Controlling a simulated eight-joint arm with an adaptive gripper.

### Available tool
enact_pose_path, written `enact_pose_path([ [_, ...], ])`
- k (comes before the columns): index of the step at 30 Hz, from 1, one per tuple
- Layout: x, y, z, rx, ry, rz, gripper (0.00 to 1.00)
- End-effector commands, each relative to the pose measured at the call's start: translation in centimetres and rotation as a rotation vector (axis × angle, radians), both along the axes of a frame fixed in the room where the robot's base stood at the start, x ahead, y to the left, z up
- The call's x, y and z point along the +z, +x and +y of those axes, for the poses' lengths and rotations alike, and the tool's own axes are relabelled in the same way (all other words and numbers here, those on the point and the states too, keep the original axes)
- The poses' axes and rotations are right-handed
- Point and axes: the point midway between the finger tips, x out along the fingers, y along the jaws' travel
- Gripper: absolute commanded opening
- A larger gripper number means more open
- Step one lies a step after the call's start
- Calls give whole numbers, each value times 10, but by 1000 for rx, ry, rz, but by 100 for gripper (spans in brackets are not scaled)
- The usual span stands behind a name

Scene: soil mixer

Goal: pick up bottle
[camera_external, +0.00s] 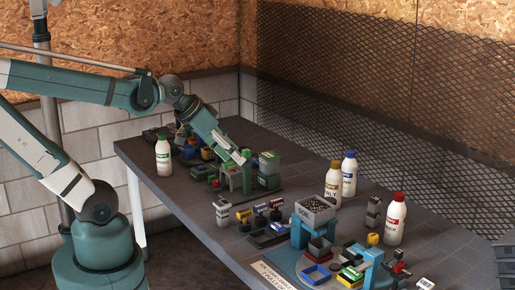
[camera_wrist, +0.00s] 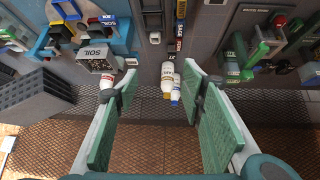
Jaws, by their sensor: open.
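Several white bottles stand on the dark table. In the external view, one has a green cap (camera_external: 163,158) at the far left. A yellow-capped bottle (camera_external: 333,187) and a blue-capped bottle (camera_external: 348,177) stand close together near the back edge. A red-capped bottle (camera_external: 395,222) is at the right. In the wrist view, the yellow-capped bottle (camera_wrist: 167,80) and blue-capped bottle (camera_wrist: 176,90) appear between the fingers. The red-capped bottle (camera_wrist: 106,80) is partly hidden by the left finger. My gripper (camera_wrist: 160,82) is open and empty, its green fingers wide apart. In the external view it is over the table's left half.
A soil container (camera_external: 315,211) sits on a blue stand near the front, amid small coloured parts. A green machine (camera_external: 268,172) and clutter fill the table's left end. A mesh wall (camera_external: 400,110) rises behind the table. Dark crates (camera_external: 505,255) are at the far right.

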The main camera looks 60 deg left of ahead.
Motion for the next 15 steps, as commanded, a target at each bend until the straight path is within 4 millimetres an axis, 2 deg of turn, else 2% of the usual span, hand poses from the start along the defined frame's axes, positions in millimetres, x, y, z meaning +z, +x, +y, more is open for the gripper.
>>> enact_pose_path([
  [15, 16, 100, -51, -161, -88, -202, 40],
])
